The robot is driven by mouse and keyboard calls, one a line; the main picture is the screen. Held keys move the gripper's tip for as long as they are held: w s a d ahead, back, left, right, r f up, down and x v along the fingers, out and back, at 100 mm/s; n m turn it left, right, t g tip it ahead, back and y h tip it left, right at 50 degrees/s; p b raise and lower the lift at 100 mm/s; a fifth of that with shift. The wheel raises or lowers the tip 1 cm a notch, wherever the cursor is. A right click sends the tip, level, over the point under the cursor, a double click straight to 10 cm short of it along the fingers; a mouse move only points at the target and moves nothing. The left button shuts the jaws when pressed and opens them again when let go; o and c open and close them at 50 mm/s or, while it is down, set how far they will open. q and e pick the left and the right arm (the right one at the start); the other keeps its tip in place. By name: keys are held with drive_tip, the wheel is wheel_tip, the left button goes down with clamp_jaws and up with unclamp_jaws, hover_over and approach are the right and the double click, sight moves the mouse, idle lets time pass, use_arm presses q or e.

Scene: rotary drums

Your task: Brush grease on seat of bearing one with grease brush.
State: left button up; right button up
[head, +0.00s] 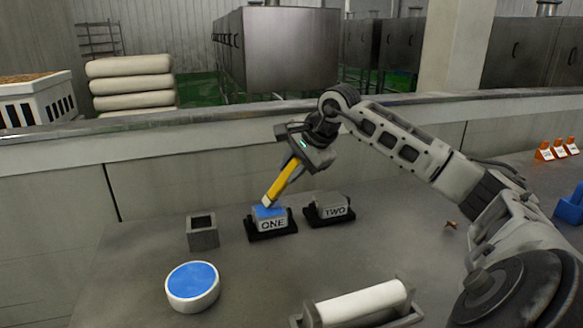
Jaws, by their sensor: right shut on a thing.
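My right gripper (297,160) is shut on the grease brush (282,180), which has a yellow handle and points down to the left. The brush's lower end is at the top of bearing one (273,225), a grey block labelled ONE on a dark base. Blue grease shows on the seat of bearing one (262,212). I cannot tell whether the bristles touch it. Bearing two (334,212), labelled TWO, stands just to its right with no blue visible. A round white tub of blue grease (192,286) stands at the front left. My left gripper is not in view.
A small grey square holder (202,232) stands left of bearing one. A white roller (361,303) lies in a grey cradle at the front. Orange blocks (558,149) and a blue bin (571,207) are at the far right. A low wall (150,135) closes the back.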

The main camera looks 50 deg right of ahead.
drive_tip(key=shift+s+d+f+b, duration=0.15)
drive_tip(key=shift+s+d+b, duration=0.05)
drive_tip(key=shift+d+b, duration=0.25)
drive_tip(key=shift+s+d+f+b, duration=0.1)
drive_tip(key=shift+s+d+b, duration=0.1)
drive_tip(key=shift+d+b, duration=0.2)
drive_tip(key=shift+s+d+b, duration=0.3)
drive_tip(key=shift+d+b, duration=0.1)
drive_tip(key=shift+b, duration=0.15)
drive_tip(key=shift+w+a+r+p, duration=0.15)
drive_tip(key=shift+w+a+p, duration=0.25)
drive_tip(key=shift+a+p, duration=0.6)
drive_tip(key=shift+w+a+p, duration=0.1)
drive_tip(key=shift+w+p, duration=0.05)
drive_tip(key=shift+p, duration=0.35)
drive_tip(key=shift+a, duration=0.2)
drive_tip(key=shift+f, duration=0.3)
